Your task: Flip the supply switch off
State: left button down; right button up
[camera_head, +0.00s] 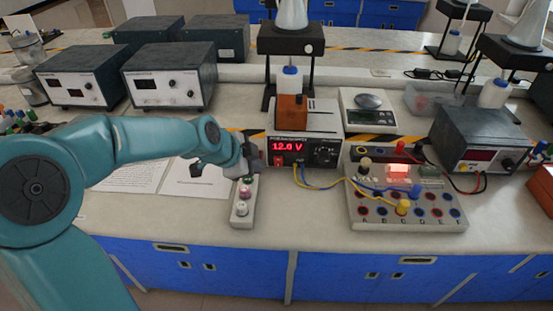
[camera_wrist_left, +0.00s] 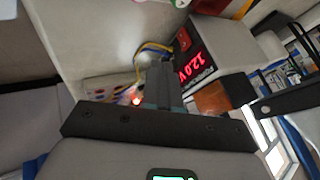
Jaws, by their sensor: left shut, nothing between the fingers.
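The power supply (camera_head: 318,125) stands in the middle of the bench, and its red display reads 12.0 V. A small red switch (camera_head: 278,161) sits low on the left of its front panel. My left gripper (camera_head: 251,165) is just left of the supply's front, beside the switch, with its fingers shut and empty. I cannot tell whether it touches the panel. In the left wrist view, the closed fingers (camera_wrist_left: 165,85) point toward the supply, whose lit display (camera_wrist_left: 190,67) shows close by. My right gripper is not in view.
Blue and yellow wires run from the supply to a terminal board (camera_head: 455,218) with a glowing red lamp (camera_head: 398,170). A small strip with knobs (camera_head: 241,215) lies below my left gripper. An orange block (camera_head: 291,112) stands on the supply. Papers (camera_head: 130,176) lie at left.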

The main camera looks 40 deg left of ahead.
aim_at(278, 162)
pick_arm(q)
jog(key=x, duration=1)
jog(key=shift+s+d+f, duration=0.1)
jog(key=shift+s+f, duration=0.05)
jog(key=shift+s, duration=0.05)
jog(key=w+p, duration=0.1)
jog(key=w+a+p, duration=0.1)
jog(key=shift+w+a+r, duration=0.2)
jog(key=shift+w+r, duration=0.05)
jog(key=shift+r, duration=0.05)
jog(key=shift+w+a+r, duration=0.1)
jog(key=shift+w+a, duration=0.25)
jog(key=shift+w, duration=0.15)
